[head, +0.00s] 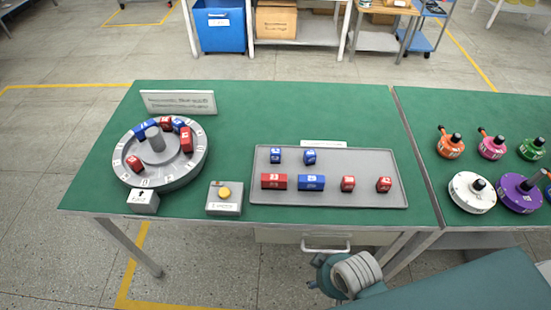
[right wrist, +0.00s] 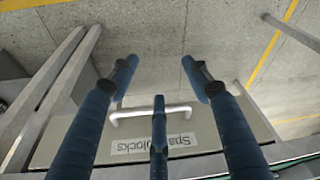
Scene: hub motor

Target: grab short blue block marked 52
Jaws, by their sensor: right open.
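Two short blue blocks stand in the back row of the grey tray (head: 348,196): a left one (head: 275,156) and a right one (head: 310,157). Their white numbers are too small to read surely, so I cannot tell which is 52. A longer blue block (head: 311,182) lies in the tray's front row. My right gripper (right wrist: 158,75) is open and empty in the right wrist view, its fingers over the floor and the drawer front below the table. My left gripper is not in view.
Red blocks (head: 273,181) share the tray's front row. A round grey dial (head: 165,178) with red and blue blocks is at left, beside a yellow-button box (head: 224,195). The "Spare blocks" drawer (right wrist: 165,140) has a protruding handle. Coloured motors (head: 472,193) stand on the right table.

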